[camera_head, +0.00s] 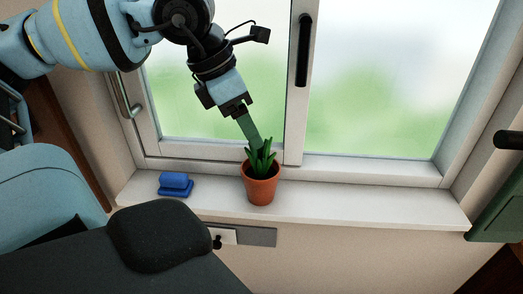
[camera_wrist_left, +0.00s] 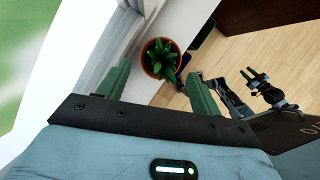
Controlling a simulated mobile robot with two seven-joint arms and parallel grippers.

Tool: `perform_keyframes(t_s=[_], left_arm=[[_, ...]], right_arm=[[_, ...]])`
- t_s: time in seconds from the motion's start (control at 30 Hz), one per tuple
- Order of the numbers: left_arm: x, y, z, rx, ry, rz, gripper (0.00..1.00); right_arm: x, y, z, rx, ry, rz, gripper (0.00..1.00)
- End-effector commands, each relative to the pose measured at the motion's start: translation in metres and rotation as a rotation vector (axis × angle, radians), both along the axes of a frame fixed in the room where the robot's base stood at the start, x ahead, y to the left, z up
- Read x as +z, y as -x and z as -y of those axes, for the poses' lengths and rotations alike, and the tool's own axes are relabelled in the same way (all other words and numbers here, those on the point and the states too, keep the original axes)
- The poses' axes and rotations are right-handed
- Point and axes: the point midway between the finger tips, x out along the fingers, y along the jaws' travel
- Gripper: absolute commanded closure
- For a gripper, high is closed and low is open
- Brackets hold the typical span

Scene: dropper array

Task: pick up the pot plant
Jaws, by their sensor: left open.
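The pot plant (camera_head: 261,186), a green spiky plant in a terracotta pot, stands upright on the white window sill. It also shows in the left wrist view (camera_wrist_left: 159,59), seen from above, ahead of and between the two green fingers. My left gripper (camera_head: 253,140) is just above and behind the plant in the head view, pointing down at it. In the left wrist view my left gripper (camera_wrist_left: 158,88) is open, with its fingers apart and nothing between their tips that I can see held. Whether a finger touches the leaves cannot be told.
A blue object (camera_head: 175,185) sits on the sill (camera_head: 350,207) left of the pot. The window frame (camera_head: 294,120) and a dark handle (camera_head: 303,50) rise close behind. The sill right of the pot is clear. A wooden floor (camera_wrist_left: 225,60) shows below.

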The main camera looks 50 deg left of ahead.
Motion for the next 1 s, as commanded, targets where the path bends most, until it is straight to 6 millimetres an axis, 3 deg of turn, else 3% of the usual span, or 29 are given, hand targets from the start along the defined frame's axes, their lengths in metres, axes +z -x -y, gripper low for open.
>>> perform_keyframes(t_s=[0.27, 0.5, 0.77, 1.0], left_arm=[[-0.003, -0.001, 0.001, 0.000, 0.000, -0.001, 0.35], [-0.023, -0.008, 0.005, 0.000, 0.000, -0.005, 0.35], [-0.030, -0.010, 0.007, 0.000, 0.000, -0.002, 0.35], [-0.054, -0.018, 0.016, -0.002, -0.001, -0.004, 0.35]], right_arm=[[-0.004, 0.007, 0.001, 0.000, 0.002, -0.016, 0.64], [-0.007, 0.011, 0.002, 0.002, 0.003, -0.024, 0.64], [-0.003, 0.006, 0.002, 0.002, 0.004, -0.012, 0.64], [0.001, 0.000, 0.001, 0.002, 0.002, 0.002, 0.64]])
